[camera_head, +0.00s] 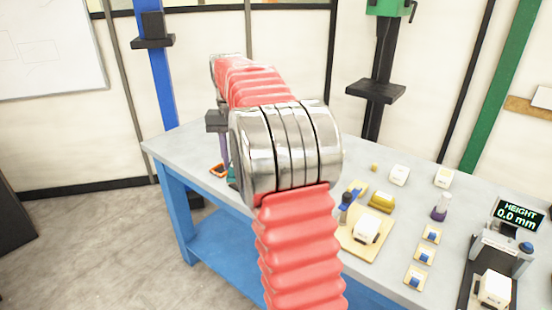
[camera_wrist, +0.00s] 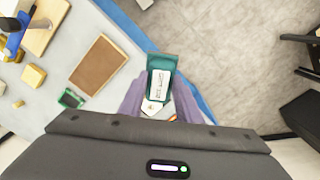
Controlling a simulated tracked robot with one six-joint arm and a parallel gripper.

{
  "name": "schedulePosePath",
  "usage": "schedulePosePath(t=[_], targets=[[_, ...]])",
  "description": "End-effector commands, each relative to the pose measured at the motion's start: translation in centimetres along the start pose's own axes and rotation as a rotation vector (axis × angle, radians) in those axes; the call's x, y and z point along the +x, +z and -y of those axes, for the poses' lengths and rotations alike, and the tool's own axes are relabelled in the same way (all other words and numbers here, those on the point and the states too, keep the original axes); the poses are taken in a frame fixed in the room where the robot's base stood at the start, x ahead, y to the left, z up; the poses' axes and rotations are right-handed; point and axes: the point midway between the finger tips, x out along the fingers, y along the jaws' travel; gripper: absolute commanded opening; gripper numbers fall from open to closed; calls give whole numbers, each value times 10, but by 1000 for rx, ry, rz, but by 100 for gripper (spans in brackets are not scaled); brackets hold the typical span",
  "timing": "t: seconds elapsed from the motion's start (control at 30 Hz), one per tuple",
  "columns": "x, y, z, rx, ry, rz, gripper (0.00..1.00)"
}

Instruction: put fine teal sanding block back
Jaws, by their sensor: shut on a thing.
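The teal sanding block (camera_wrist: 171,62) has a white label whose lettering I cannot read clearly. In the wrist view it lies between the two purple-grey fingers of my gripper (camera_wrist: 161,88), which is shut on it. It appears near the table's edge, with grey floor beyond. I cannot tell whether it touches the table. In the head view my gripper (camera_head: 222,148) is over the left part of the table, and a bit of teal (camera_head: 231,173) shows below it, mostly hidden by my arm.
A brown rectangular pad (camera_wrist: 98,65) lies on the grey table (camera_head: 180,148). A green-and-dark item (camera_wrist: 70,98) and a yellow block (camera_wrist: 33,75) lie nearby. An orange-and-dark item (camera_head: 218,170) lies near the table's left front. A tan board (camera_head: 352,240) and several small pieces lie at right.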

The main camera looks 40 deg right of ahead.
Motion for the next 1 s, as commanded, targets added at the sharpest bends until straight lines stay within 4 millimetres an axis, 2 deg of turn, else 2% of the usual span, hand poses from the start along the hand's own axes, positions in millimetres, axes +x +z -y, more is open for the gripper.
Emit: schedulePosePath(t=[0.03,0.3,0.5,0.6,0.73,1.0], targets=[[2,4,24,-40,0,0,2],[14,35,129,-222,0,0,2],[25,72,200,-353,0,0,2],[30,90,225,-403,0,0,2],[33,104,244,-440,0,-1,2],[34,107,248,-449,0,-1,2]])
